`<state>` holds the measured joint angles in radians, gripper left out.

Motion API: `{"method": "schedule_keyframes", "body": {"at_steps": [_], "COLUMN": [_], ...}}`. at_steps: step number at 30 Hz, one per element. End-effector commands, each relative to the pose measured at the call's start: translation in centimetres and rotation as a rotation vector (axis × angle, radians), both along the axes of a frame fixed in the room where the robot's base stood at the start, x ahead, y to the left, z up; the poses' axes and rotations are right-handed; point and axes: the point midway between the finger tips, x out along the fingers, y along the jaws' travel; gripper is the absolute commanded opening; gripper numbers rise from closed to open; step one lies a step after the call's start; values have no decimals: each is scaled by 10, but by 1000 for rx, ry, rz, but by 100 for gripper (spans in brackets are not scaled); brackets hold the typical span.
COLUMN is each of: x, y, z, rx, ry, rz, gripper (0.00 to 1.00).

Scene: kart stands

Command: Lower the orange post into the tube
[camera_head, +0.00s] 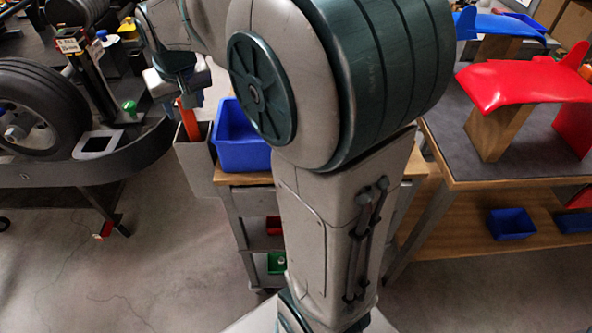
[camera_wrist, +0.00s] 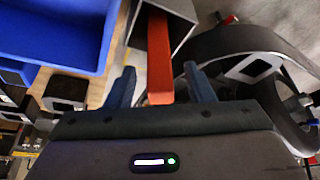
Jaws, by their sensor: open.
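The orange post (camera_head: 188,118) stands slightly tilted in a grey open-topped holder (camera_head: 196,164) on the side of the cart, its lower part hidden inside. In the wrist view the post (camera_wrist: 159,58) lies between the two fingers of my gripper (camera_wrist: 160,86), with a visible gap on each side. My gripper (camera_head: 184,97) is open around the post's upper end and does not hold it. A square, dark-mouthed tube (camera_head: 97,144) sits on the dark kart stand to the left; what seems to be the same opening shows in the wrist view (camera_wrist: 255,68).
A blue bin (camera_head: 240,140) stands on the cart right beside the holder. A kart wheel (camera_head: 40,110) and a black upright (camera_head: 92,75) with a green knob (camera_head: 130,107) nearby flank the tube. A table with a red wing-shaped part (camera_head: 520,82) is at right.

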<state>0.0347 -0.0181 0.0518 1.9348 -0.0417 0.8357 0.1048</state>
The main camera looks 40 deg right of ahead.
Motion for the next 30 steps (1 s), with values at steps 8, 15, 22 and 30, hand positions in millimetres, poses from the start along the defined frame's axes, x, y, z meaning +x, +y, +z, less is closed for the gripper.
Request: {"method": "schedule_keyframes", "body": {"at_steps": [8,15,22,30], "x": [-24,-39,-44,-62], "y": [2,3,3,3], "z": [63,99,107,104], "rx": [0,0,0,-1], "ry": [-7,-5,-2,15], "rz": [0,0,0,6], "gripper": [48,48,48,48]}}
